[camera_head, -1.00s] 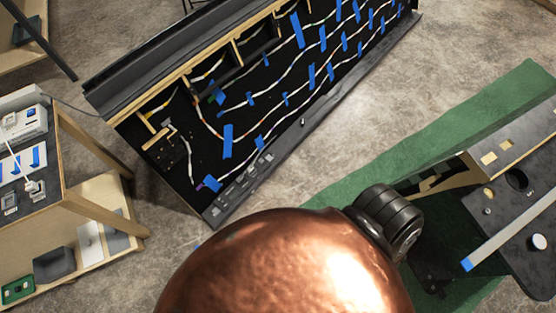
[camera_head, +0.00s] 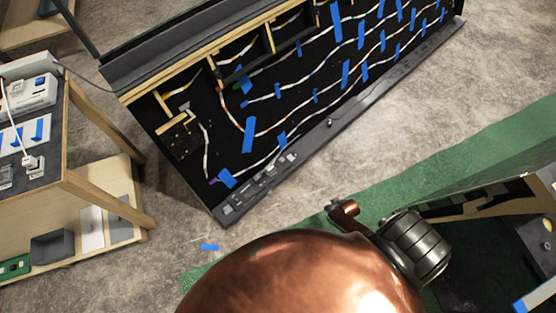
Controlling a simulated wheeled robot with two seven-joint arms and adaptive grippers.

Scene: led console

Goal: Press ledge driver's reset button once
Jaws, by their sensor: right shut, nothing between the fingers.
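A large dark console (camera_head: 300,140) stands tilted on the floor, its open face strung with light strips held by blue tape. Several small grey modules (camera_head: 262,180) sit along the lower left of its front ledge (camera_head: 345,117). I cannot make out which is the ledge driver, and its reset button is too small to tell. My right gripper (camera_head: 334,207) shows only as a small dark tip beyond a copper link, below the ledge and apart from it. It is shut and empty, mostly hidden by my large copper arm part. My left gripper is out of view.
A green mat (camera_head: 480,150) lies at right under a dark-topped, wood-framed unit (camera_head: 530,235). Blue tape (camera_head: 209,247) lies on bare floor.

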